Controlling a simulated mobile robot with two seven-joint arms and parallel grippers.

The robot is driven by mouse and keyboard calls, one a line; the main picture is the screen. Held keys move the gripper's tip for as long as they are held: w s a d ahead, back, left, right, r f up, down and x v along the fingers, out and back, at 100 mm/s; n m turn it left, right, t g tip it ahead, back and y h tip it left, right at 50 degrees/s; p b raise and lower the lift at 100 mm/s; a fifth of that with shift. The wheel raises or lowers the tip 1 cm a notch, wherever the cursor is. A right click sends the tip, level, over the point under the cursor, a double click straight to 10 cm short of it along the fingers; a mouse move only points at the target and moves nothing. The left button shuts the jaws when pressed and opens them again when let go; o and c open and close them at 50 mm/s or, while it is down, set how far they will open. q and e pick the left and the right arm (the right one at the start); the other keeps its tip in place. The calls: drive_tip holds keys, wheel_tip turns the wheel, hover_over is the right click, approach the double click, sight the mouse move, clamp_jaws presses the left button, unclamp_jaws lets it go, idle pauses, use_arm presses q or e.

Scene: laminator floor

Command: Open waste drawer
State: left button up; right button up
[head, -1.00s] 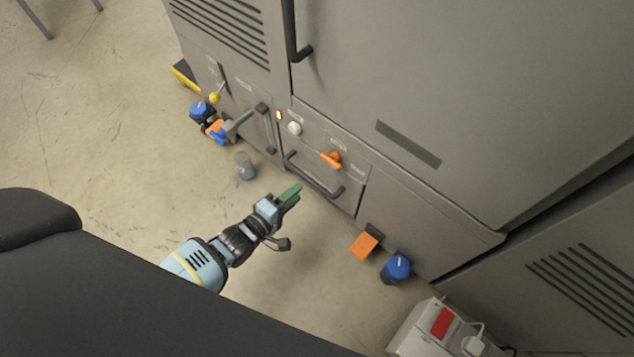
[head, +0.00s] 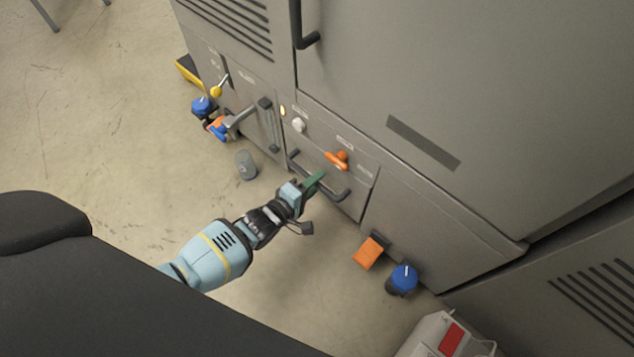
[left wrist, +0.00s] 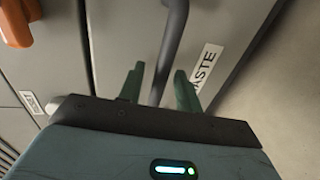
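The waste drawer (head: 325,188) is a low grey front in the machine, with a dark bar handle (head: 338,194) across it. In the left wrist view a white label (left wrist: 207,68) reading "ASTE", partly covered by a finger, sits beside the handle (left wrist: 173,40). My left gripper (head: 314,181) is at the handle. Its two green fingers (left wrist: 160,88) are apart, with the bar running between them; they do not look closed on it. The drawer front looks flush with the machine. My right gripper is not in view.
An orange knob (head: 337,159) and a white knob (head: 298,125) sit above the drawer. An orange pedal (head: 369,252) and a blue-topped knob (head: 403,279) are low at right. A grey cylinder (head: 246,165) stands on the floor at left. Open floor (head: 120,130) lies left.

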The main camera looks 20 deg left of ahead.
use_arm(q)
drive_tip(key=shift+w+d, duration=0.15)
drive_tip(key=shift+w, duration=0.2)
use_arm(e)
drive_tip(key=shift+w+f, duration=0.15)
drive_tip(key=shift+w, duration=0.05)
use_arm(q)
drive_tip(key=c, duration=0.6)
clamp_jaws()
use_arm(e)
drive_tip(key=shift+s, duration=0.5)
use_arm(q)
drive_tip(key=shift+s, duration=0.15)
